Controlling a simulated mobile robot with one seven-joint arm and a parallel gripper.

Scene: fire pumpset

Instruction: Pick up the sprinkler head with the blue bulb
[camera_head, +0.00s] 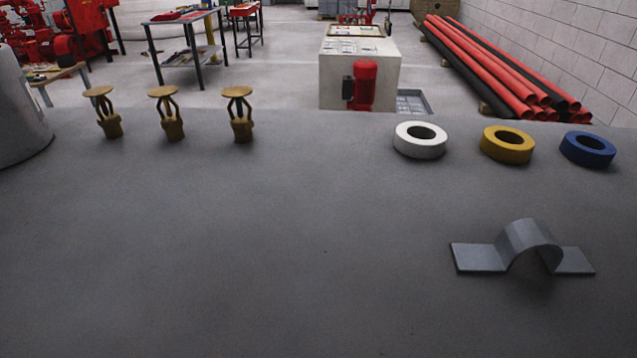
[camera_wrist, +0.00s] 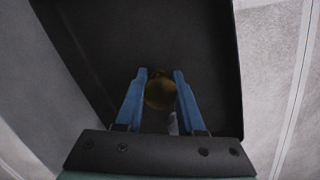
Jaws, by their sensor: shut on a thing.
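My gripper (camera_wrist: 160,76) shows in the wrist view with its two blue fingers shut on a round brass-coloured sprinkler head (camera_wrist: 159,93). I see it end-on, and its bulb is hidden, so its bulb colour cannot be told. My gripper is not in the head view. There, three brass sprinkler heads stand upright in a row near the far left edge of the grey tabletop: a left one (camera_head: 110,126), a middle one (camera_head: 172,129) and a right one (camera_head: 242,130). Their bulb colours cannot be made out.
A white ring (camera_head: 419,149), a yellow ring (camera_head: 507,156) and a blue ring (camera_head: 587,160) lie at the tabletop's far right. A grey bracket (camera_head: 480,258) sits nearer. A grey rounded object (camera_head: 15,120) stands at the left edge. The tabletop's middle (camera_head: 250,240) is clear.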

